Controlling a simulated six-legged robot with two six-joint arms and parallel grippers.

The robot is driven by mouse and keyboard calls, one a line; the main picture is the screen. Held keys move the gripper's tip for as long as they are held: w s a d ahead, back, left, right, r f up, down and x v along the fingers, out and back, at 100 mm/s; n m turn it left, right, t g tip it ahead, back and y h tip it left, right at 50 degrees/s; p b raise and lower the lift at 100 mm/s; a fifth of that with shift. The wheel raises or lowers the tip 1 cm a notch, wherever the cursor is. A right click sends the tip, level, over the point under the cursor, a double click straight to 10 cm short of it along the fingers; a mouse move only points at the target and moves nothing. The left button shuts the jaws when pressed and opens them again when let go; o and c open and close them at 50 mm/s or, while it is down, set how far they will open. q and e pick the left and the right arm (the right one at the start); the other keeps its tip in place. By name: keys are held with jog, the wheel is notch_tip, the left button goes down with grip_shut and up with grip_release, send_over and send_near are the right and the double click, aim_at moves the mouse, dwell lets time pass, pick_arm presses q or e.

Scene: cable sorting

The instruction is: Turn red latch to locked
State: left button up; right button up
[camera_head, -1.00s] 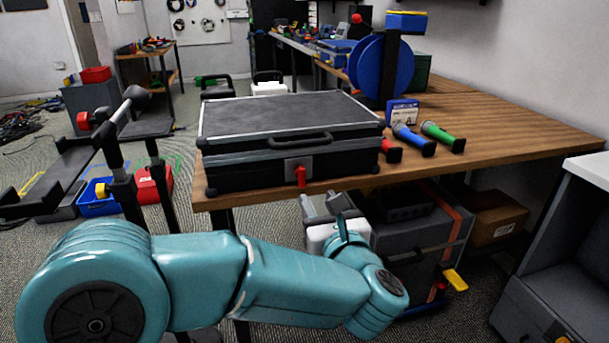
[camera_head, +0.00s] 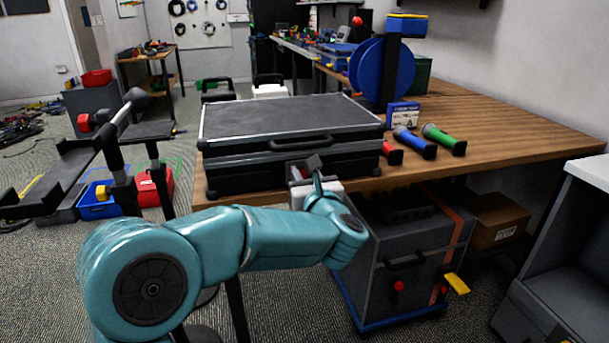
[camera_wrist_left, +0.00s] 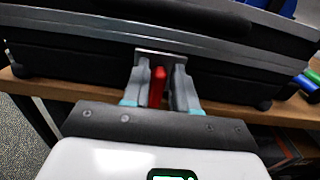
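A black case (camera_head: 290,120) with silver edges and a front handle lies closed on the wooden table. Its red latch (camera_wrist_left: 157,88) hangs down from a metal plate (camera_wrist_left: 160,56) on the case front in the left wrist view. In the head view my gripper hides the latch. My left gripper (camera_head: 308,172) is at the case front, just below the handle. In the left wrist view its two grey fingers (camera_wrist_left: 160,90) stand on either side of the latch, slightly apart, with a narrow gap showing. My right gripper is in neither view.
Blue (camera_head: 414,142) and green (camera_head: 444,139) cylinders and a red one (camera_head: 392,153) lie right of the case on the wooden table (camera_head: 510,140). A blue spool (camera_head: 368,72) stands behind. A grey bin (camera_head: 400,270) is under the table.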

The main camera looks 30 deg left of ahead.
pick_arm(q)
grip_shut()
jog(key=shift+m, duration=0.3)
jog(key=shift+w+d+f+m+p, duration=0.25)
jog(key=shift+f+m+p, duration=0.1)
jog(key=shift+m, duration=2.5)
jog(key=shift+w+d+f+m+p, duration=0.2)
jog(key=shift+w+f+m+p, duration=0.1)
jog(key=shift+m, duration=2.6)
jog(key=shift+w+d+f+m+p, duration=0.2)
jog(key=shift+f+m+p, duration=0.15)
jog(key=shift+m, duration=2.5)
jog(key=shift+f, duration=0.1)
jog(key=shift+o, duration=2.1)
grip_release()
